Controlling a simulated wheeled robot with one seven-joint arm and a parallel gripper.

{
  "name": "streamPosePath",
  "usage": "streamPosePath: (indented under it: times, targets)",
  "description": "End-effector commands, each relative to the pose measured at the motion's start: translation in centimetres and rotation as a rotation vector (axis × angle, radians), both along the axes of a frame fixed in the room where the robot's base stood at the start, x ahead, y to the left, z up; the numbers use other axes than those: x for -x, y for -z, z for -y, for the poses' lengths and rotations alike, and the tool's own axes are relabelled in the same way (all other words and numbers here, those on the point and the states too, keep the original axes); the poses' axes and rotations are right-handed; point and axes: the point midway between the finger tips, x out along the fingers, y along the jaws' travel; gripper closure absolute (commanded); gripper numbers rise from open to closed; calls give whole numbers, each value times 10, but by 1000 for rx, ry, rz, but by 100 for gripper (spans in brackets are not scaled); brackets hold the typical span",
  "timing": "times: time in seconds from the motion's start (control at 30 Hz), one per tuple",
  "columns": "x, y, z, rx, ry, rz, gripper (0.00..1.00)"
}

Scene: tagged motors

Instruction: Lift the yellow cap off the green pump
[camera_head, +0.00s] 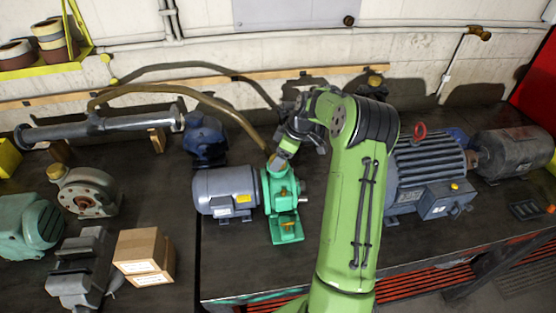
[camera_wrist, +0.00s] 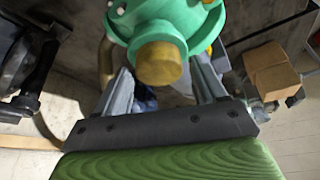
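The green pump (camera_head: 283,195) stands on the dark bench, coupled to a grey motor. It also shows at the top of the wrist view (camera_wrist: 122,22). The round, dull yellow cap (camera_wrist: 159,64) sits on the pump and faces the wrist camera. In the head view the cap (camera_head: 277,163) is partly hidden by my wrist. My gripper (camera_wrist: 160,78) is open, with one finger to each side of the cap and a visible gap on both sides. In the head view my gripper (camera_head: 290,147) is just above the pump's top; its fingertips are hard to make out.
The grey motor (camera_head: 225,193) is left of the pump. A brown hose (camera_head: 190,97) arches down behind it. A large blue-grey motor (camera_head: 428,175) stands to the right. A cardboard box (camera_head: 145,256) and several machine parts are at the left. The bench front below the grey motor is clear.

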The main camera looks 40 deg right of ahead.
Motion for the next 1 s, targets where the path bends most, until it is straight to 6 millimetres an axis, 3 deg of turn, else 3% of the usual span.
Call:
streamPosePath:
  times: [0.03, 0.27, 0.57, 0.8, 1.0]
  targets:
    - [0, 0, 0, 0, 0, 0, 38]
    - [0, 0, 0, 0, 0, 0, 73]
    - [-1, -10, 1, 2, 0, 3, 74]
    - [-1, -69, 1, 3, 1, 4, 74]
    - [0, -102, 0, 0, -1, 2, 74]
